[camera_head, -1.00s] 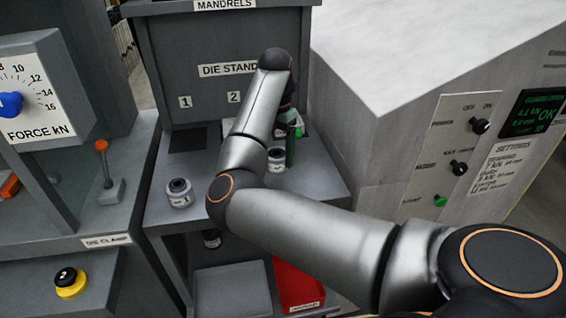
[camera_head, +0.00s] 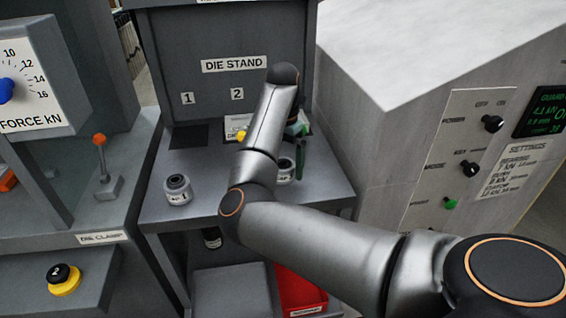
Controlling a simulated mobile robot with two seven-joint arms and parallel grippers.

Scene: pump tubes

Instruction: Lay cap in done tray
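My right arm reaches in from the lower right over the die stand. My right gripper (camera_head: 300,158) hangs at the right part of the stand shelf, beside a small labelled cylinder (camera_head: 285,172). The arm hides much of it, so I cannot tell whether it is open or shut, or what it holds. I cannot make out a cap. My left gripper is not in view.
A labelled cylinder (camera_head: 178,190) stands on the left of the shelf (camera_head: 170,217). Another dark cylinder (camera_head: 212,238) stands below. A yellow item (camera_head: 241,134) shows behind my arm. The press (camera_head: 60,150) and the control cabinet (camera_head: 400,130) flank the stand.

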